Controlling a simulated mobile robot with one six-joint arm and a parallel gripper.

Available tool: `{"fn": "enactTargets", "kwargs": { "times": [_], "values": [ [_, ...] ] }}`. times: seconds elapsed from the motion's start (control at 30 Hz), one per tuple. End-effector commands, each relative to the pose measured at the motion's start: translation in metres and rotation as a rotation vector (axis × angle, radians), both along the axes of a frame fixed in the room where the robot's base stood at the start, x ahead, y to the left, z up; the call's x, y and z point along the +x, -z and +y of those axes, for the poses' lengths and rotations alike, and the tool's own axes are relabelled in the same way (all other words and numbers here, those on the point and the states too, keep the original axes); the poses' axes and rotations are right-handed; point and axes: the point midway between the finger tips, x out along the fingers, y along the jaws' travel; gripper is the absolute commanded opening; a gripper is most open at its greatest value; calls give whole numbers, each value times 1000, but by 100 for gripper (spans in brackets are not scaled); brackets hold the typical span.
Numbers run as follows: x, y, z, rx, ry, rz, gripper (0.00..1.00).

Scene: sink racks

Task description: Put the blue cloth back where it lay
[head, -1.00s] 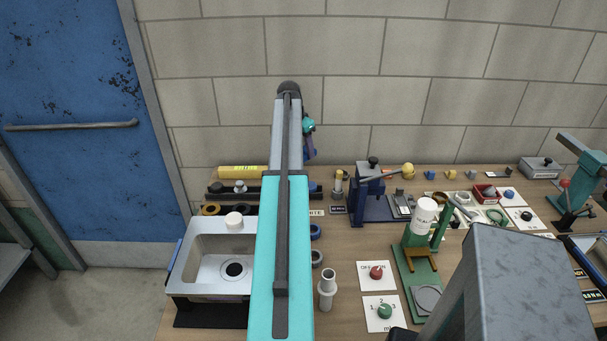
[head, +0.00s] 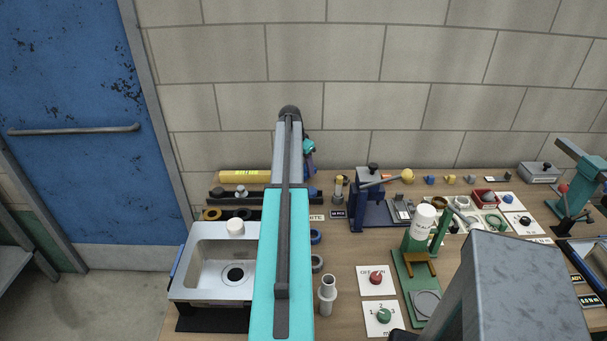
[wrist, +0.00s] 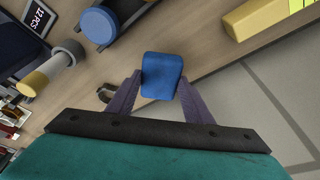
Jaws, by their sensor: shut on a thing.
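In the wrist view my gripper (wrist: 160,88) has its two purple fingers closed on the sides of the blue cloth (wrist: 162,70), a small block-like blue piece. The cloth shows over the wooden worktop near its edge; its height above the wood cannot be told. In the head view my arm hides most of my gripper (head: 310,160), which shows as a small purple part near the wall, beyond the worktop's back row. The cloth cannot be made out clearly there.
A sink (head: 190,285) stands at the front left, with a blue strip on its left side. A blue stand (head: 370,205) is to the right of my arm.

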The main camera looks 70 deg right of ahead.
Motion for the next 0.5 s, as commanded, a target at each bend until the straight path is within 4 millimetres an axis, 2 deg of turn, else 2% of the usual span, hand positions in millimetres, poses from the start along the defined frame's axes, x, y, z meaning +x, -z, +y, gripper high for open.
{"fn": "enactTargets", "kwargs": {
  "times": [0.3, 0.5],
  "values": [
    [0, 28, 0, 0, 0, 0, 25],
    [0, 33, 0, 0, 0, 0, 25]
  ]
}}
